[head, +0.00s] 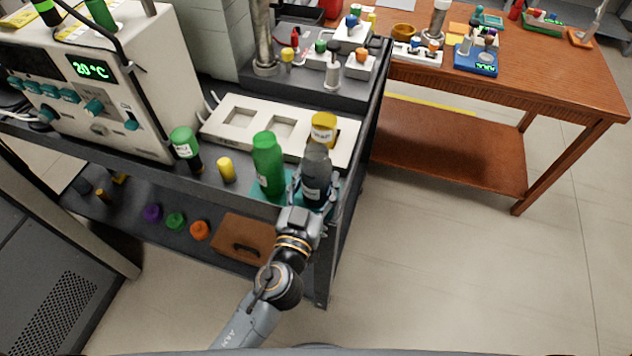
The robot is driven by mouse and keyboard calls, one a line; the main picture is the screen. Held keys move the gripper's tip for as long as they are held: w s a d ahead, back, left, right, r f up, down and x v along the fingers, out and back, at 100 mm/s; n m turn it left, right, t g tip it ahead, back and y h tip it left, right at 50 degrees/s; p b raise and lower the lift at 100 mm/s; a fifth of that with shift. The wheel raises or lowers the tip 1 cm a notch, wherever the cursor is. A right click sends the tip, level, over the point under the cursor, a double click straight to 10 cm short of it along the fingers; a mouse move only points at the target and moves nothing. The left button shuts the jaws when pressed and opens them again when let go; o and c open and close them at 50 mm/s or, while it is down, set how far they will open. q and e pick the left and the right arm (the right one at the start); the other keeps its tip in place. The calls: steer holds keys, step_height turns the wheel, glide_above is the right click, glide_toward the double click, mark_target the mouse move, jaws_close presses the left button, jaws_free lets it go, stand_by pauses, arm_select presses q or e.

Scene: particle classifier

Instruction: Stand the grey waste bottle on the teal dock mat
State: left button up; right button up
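The grey waste bottle (316,168), dark and translucent with a pale label, is upright at the cart's front right corner. The teal dock mat (262,186) shows beside and below it; I cannot tell whether the bottle's base touches the mat, as my gripper hides it. A green bottle (268,160) stands on the mat's left part, close beside the grey one. My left gripper (316,186) reaches in from the front, its fingers on either side of the grey bottle's lower part, and looks shut on it. My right gripper is not in view.
A yellow vial (227,170) and a green-capped bottle (186,146) stand to the left. The cart edge drops to open floor (430,240) on the right.

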arm_select(q)
steer(key=shift+f, duration=0.15)
steer(key=o, duration=1.4)
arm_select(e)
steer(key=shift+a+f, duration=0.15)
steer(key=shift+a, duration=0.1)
arm_select(q)
steer(key=shift+r, duration=0.2)
steer(key=shift+b+v, duration=2.55)
steer(key=shift+v, duration=3.5)
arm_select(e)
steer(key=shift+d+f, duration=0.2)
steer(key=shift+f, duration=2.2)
arm_select(q)
steer(key=shift+r, duration=0.1)
